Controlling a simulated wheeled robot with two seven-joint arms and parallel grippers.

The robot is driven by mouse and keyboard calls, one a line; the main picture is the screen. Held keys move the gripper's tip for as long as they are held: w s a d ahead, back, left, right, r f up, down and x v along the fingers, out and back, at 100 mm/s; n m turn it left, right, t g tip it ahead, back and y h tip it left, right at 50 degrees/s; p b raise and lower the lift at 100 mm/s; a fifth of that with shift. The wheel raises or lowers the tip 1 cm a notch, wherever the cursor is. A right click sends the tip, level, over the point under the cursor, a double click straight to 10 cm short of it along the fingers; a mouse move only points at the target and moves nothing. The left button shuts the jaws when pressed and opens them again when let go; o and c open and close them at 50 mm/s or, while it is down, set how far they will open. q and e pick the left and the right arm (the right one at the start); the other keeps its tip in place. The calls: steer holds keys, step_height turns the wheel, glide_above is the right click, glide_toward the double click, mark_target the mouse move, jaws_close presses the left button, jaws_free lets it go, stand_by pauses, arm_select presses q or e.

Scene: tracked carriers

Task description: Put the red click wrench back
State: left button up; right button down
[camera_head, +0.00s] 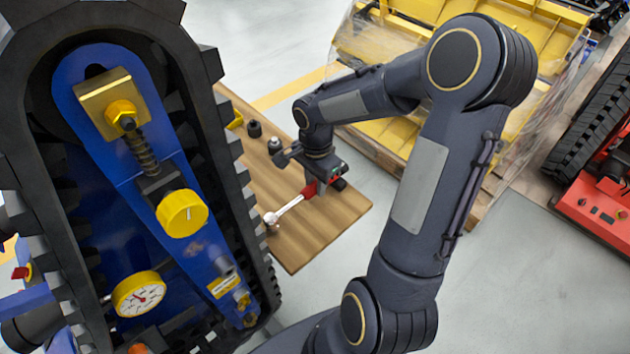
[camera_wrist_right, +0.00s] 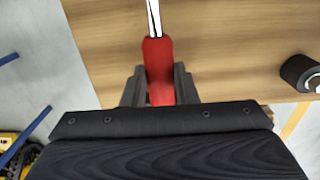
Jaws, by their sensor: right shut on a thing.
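The red click wrench (camera_head: 292,204) has a red handle and a chrome shaft, with its head towards the lower left, over the wooden table top (camera_head: 335,222). My right gripper (camera_head: 312,187) is above the table and shut on the red handle. In the right wrist view, the two dark fingers of the right gripper (camera_wrist_right: 158,88) stand on either side of the red handle (camera_wrist_right: 158,62). The shaft runs up out of that picture. I cannot tell whether the wrench touches the wood. My left gripper is not in view.
A tracked carrier (camera_head: 165,165) with a blue side plate, yellow knob (camera_head: 182,213) and gauge (camera_head: 139,294) stands close on the left. A dark socket (camera_head: 254,129) stands on the table. A yellow part on a pallet (camera_head: 400,130) lies behind. Red machinery (camera_head: 600,205) is far right.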

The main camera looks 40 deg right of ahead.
steer(key=c, duration=1.1)
jaws_free()
steer(key=shift+c, duration=0.2)
steer(key=shift+r, duration=0.15)
step_height(320, 180, up, 11)
steer(key=s+a+r+n+t+y, duration=0.2)
steer(key=s+a+n+t, duration=0.3)
steer(key=s+a+n, duration=0.6)
steer(key=s+n+y, duration=0.1)
steer(key=s+n, duration=0.3)
steer(key=shift+a+t+y+p, duration=0.3)
steer(key=shift+a+t+p, duration=0.05)
steer(key=shift+t+p, duration=0.05)
